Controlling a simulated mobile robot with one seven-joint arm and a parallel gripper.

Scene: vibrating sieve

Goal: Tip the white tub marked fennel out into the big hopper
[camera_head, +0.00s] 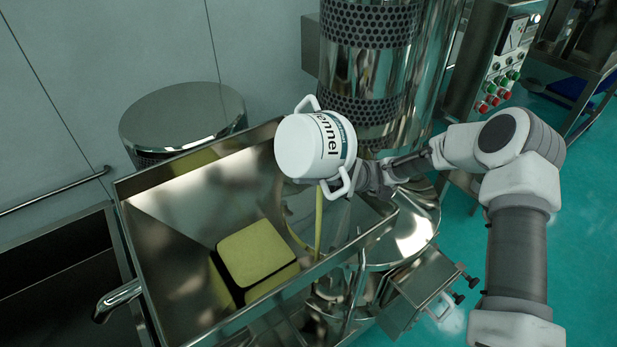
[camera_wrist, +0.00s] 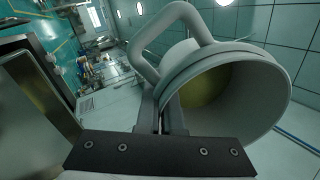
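The white tub (camera_head: 300,150) marked fennel is tilted on its side above the big steel hopper (camera_head: 185,205), near the hopper's right rim. My gripper (camera_head: 345,186) is shut on one of the tub's side handles. In the wrist view, my gripper (camera_wrist: 165,112) shows close against the white tub (camera_wrist: 225,65), and the tub's mouth opens to view with yellow inside. A yellow-green block-like mass (camera_head: 258,255) shows in the lower middle of the hopper. A thin yellow streak (camera_head: 318,222) shows below the tub; I cannot tell if it is falling material or a reflection.
A tall steel column with perforated bands (camera_head: 365,65) stands close behind the tub. A round steel lid (camera_head: 180,115) is at the back left. A control panel (camera_head: 500,85) with coloured buttons is at the upper right. A dark open bin (camera_head: 60,275) lies left of the hopper.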

